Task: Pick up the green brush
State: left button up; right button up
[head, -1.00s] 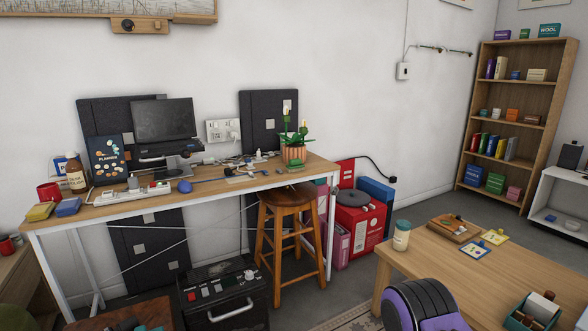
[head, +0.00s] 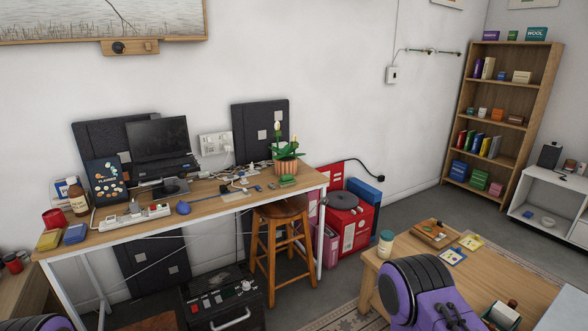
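A small green item (head: 288,181) lies at the front right of the long desk (head: 215,204), just in front of a potted plant (head: 286,165). It may be the green brush, but it is too small to tell its bristles or handle. Neither gripper shows. A purple and black part of my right arm is at the bottom right, and a little of my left arm is at the bottom left corner.
A wooden stool (head: 280,210) stands against the desk's front right. A wooden table (head: 375,265) with a jar (head: 385,243) and a tray (head: 436,233) is at the lower right. Red boxes (head: 350,225) stand beyond the desk. A bookshelf (head: 540,100) is at the right.

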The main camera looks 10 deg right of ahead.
aim_at(288, 179)
jog(key=z, duration=1)
jog(key=i, duration=2.05)
jog(key=u, duration=1.65)
